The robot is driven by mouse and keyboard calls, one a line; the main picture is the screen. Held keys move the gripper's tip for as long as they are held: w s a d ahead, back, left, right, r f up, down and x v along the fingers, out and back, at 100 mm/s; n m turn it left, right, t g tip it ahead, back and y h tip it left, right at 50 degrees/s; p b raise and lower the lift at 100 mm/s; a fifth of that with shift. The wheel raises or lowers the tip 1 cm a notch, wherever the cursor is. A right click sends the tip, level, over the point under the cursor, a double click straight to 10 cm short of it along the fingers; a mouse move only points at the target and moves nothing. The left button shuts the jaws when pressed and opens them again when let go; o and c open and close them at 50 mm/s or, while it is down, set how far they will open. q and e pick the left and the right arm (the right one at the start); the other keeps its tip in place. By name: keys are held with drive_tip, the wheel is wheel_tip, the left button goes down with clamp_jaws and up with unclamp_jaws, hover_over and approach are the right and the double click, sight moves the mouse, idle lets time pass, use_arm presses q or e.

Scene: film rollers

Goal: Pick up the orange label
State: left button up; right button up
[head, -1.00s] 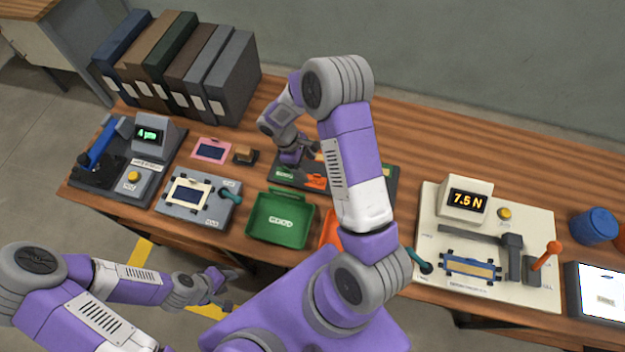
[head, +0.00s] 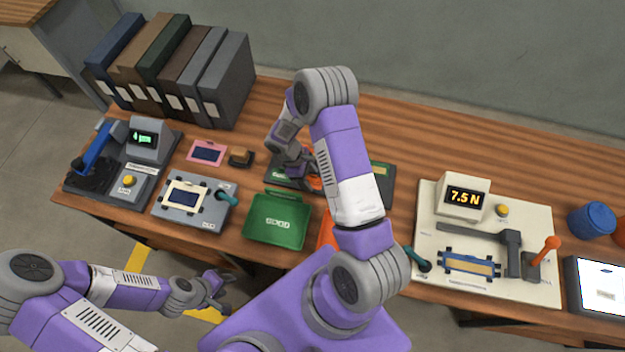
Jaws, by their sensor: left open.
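The orange label (head: 313,183) lies on the dark board with green and tan patches at the middle of the table. It is partly hidden by my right arm and gripper. My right gripper (head: 303,174) points down over the board, at or just beside the orange label. Its fingertips are too small and covered to tell whether they are apart or touch the label. My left gripper (head: 222,291) is open and empty, low in front of the table's near edge.
A green tray (head: 277,240) stands in front of the board, with an orange tray (head: 325,235) partly hidden beside it. A grey fixture (head: 207,222) is on the left. A cream test stand (head: 433,230) reading 7.5 N is on the right. Binders (head: 228,80) stand at the back left.

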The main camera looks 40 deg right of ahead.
drive_tip(key=c, duration=0.6)
drive_tip(key=shift+o, duration=0.2)
